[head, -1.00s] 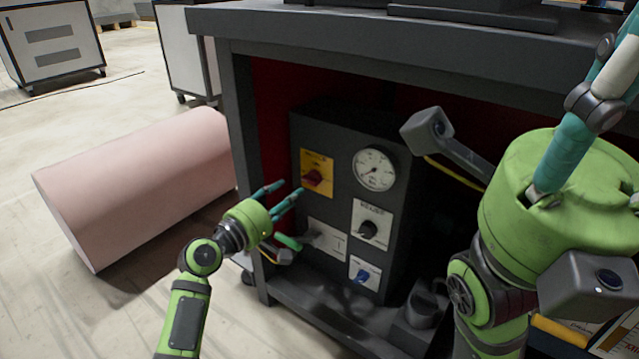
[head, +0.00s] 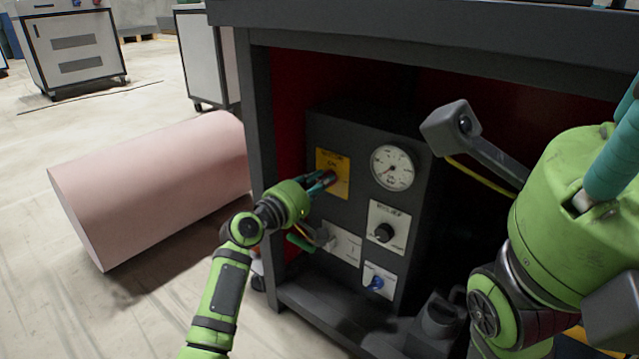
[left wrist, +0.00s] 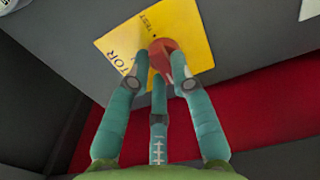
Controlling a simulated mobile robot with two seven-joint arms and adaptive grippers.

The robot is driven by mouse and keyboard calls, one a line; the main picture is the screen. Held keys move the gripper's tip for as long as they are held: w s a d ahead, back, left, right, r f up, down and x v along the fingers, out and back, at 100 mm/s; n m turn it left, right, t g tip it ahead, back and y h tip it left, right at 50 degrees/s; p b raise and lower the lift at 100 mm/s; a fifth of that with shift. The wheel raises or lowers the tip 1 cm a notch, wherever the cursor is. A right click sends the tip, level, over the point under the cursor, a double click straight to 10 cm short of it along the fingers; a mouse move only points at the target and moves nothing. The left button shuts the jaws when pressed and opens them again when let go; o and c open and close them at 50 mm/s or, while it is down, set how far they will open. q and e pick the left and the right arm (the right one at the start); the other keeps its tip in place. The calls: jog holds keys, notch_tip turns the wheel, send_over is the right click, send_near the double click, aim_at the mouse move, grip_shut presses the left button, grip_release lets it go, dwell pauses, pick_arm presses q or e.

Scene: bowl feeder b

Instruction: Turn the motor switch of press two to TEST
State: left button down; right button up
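The motor switch is a red rotary knob (left wrist: 162,50) on a yellow plate (head: 342,164) at the upper left of a dark control box (head: 325,125). In the left wrist view, "TEST" is readable beside the knob, with part of another word ending in "TOR". My left gripper (head: 329,180) is at the knob, its teal fingers (left wrist: 159,65) reaching to either side of it. The fingertips stand apart, with red showing between them; firm contact cannot be judged. The knob's exact setting is partly hidden. My right gripper (head: 612,165) is large at the right edge, its fingers cut off.
The box also carries a round gauge (head: 392,167), a black dial (head: 384,232) and a blue knob (head: 376,283). It sits inside a dark bench frame (head: 258,130). A pink cylinder (head: 150,185) lies on the floor to the left. A grey bracketed device (head: 452,127) juts out at right.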

dwell(0.4)
pick_arm(q)
jog(key=shift+m, duration=3.5)
jog(key=shift+d, duration=0.1)
jog(key=c, duration=1.1)
grip_release()
jog(key=shift+s, duration=0.1)
jog(key=v, duration=1.2)
